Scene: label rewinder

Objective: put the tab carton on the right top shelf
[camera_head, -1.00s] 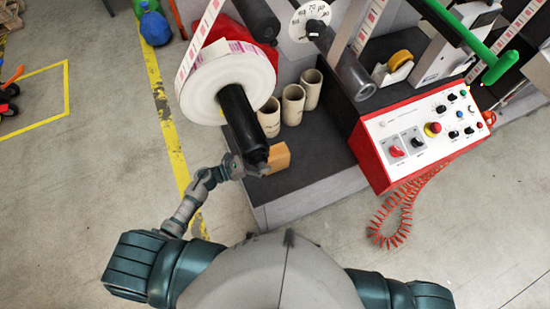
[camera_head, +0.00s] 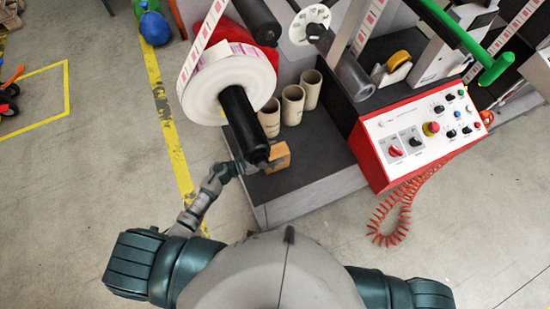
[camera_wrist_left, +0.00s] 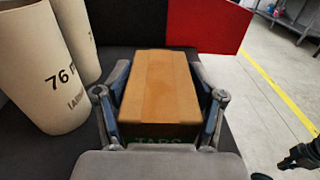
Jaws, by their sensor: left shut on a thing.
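The tab carton (camera_head: 278,157) is a small brown box at the front of the machine's dark lower deck, partly hidden by the black roller. I cannot tell whether the carton touches the deck. I cannot tell which surface is the right top shelf.
Cardboard cores (camera_head: 292,104) stand on the deck (camera_head: 318,150) just behind the carton. A black roller (camera_head: 243,125) with a label roll (camera_head: 235,85) overhangs the gripper. A red-and-white control panel (camera_head: 425,135) stands right, with a coiled red cable (camera_head: 398,212) below.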

